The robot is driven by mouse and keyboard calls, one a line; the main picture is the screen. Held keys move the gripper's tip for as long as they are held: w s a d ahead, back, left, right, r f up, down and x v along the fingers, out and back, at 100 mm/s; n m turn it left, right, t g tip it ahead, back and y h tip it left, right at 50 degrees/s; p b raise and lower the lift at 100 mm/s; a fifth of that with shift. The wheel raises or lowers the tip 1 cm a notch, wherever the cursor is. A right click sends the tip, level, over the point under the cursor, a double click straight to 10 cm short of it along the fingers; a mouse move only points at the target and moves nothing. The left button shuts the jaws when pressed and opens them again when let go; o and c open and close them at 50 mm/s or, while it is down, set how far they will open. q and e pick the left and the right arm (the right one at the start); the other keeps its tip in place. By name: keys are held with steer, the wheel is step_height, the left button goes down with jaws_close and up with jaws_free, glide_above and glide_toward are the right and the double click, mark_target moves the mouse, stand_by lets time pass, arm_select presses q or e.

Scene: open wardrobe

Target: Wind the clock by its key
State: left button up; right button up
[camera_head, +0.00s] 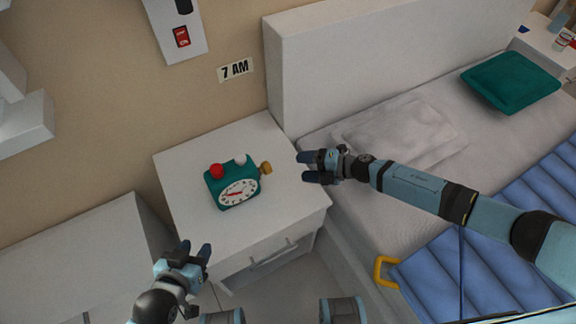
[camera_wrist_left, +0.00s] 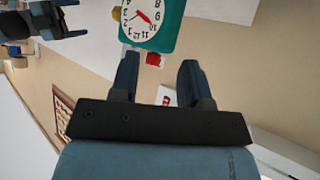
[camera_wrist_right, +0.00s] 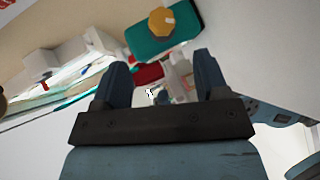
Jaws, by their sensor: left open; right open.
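A teal clock (camera_head: 232,184) stands upright on the white nightstand, its round dial facing me, with a red knob and a white knob on top. Its gold key (camera_head: 265,168) sticks out on the right side. The key shows large in the right wrist view (camera_wrist_right: 161,22), above the finger gap. My right gripper (camera_head: 305,168) is open and empty, to the right of the key and apart from it. My left gripper (camera_head: 196,251) is open and empty, in front of and below the clock. The left wrist view shows the clock (camera_wrist_left: 150,22) beyond its fingers.
The nightstand (camera_head: 190,155) has free room around the clock. A bed (camera_head: 395,135) with a white headboard and a teal pillow (camera_head: 510,80) stands to the right. A "7 AM" sign (camera_head: 236,70) and a red switch (camera_head: 182,37) are on the wall. A yellow handle (camera_head: 381,271) is by the bed's edge.

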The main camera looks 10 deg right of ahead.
mark_target(265, 166)
steer(key=w+a+f+n+b, duration=0.1)
steer(key=a+n+b, duration=0.2)
steer(key=n, duration=0.8)
steer(key=w+a+f+n+b, duration=0.1)
steer(key=a+n+b, duration=0.3)
steer(key=n+b, duration=0.3)
steer(key=w+a+f+n+b, duration=0.1)
steer(key=a+n+b, duration=0.3)
steer(key=n, duration=1.2)
steer(key=shift+w+f+b, duration=0.35)
steer(key=shift+w+b, duration=0.1)
steer(key=shift+b, duration=0.65)
steer(key=shift+w+a+f, duration=0.15)
steer(key=shift+a, duration=0.35)
arm_select(q)
steer(key=w+d+r+t+h, duration=0.2)
steer(key=d+r+t+h, duration=0.3)
steer(key=r, duration=0.4)
steer(key=shift+w+d+r+m+t+h, duration=0.15)
steer(key=shift+d+m+t+h, duration=0.2)
steer(key=shift+d+t, duration=0.45)
steer(key=shift+a, duration=0.1)
arm_select(e)
steer(key=c, duration=0.9)
arm_select(q)
steer(key=shift+r, duration=0.1)
